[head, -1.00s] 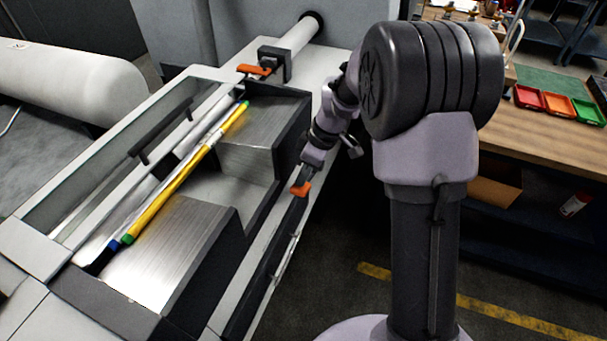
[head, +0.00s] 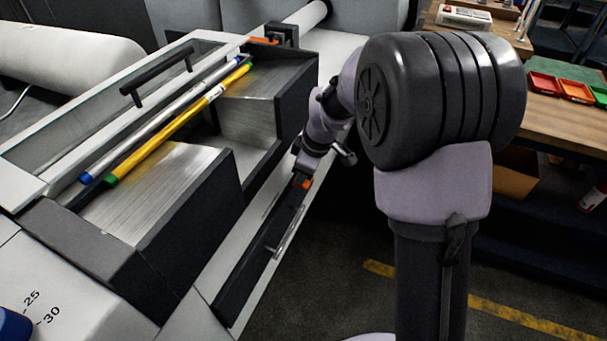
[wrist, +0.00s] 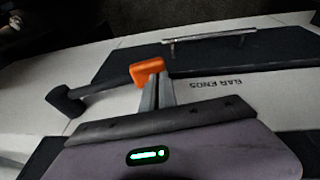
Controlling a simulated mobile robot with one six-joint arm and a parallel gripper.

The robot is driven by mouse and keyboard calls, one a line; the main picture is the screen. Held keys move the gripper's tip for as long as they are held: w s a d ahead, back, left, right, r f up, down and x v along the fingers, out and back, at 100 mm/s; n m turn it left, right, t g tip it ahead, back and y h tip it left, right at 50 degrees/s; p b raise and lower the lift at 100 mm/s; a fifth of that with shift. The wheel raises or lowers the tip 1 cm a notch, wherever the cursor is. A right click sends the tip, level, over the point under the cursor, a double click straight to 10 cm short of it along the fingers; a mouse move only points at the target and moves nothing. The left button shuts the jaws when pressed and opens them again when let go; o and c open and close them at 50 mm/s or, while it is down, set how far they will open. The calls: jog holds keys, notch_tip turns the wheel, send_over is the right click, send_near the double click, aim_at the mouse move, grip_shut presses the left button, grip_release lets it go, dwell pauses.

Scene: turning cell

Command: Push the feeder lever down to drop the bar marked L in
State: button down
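The feeder lever has a dark arm (wrist: 105,87) with an orange grip (wrist: 148,70) in the wrist view. Its orange end (head: 306,184) shows at the tray's right side in the head view. My gripper (wrist: 156,82) has its two fingers close together, with the tips at the orange grip; I see nothing clearly between them. The wrist hides most of it in the head view (head: 301,172). A yellow bar (head: 165,138) with green ends and a silver bar (head: 140,122) with a blue end lie side by side on the feeder. I cannot read an L on either.
A dark bin with a metal handle (head: 287,234) sits below the lever; "BAR ENDS" is lettered beside it in the wrist view. Another orange-handled part (head: 263,41) is at the feeder's far end. A bench with coloured trays (head: 575,88) stands right.

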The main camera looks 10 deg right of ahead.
jog(key=shift+f+b, duration=0.55)
jog(key=shift+f, duration=0.35)
jog(key=shift+s, duration=0.1)
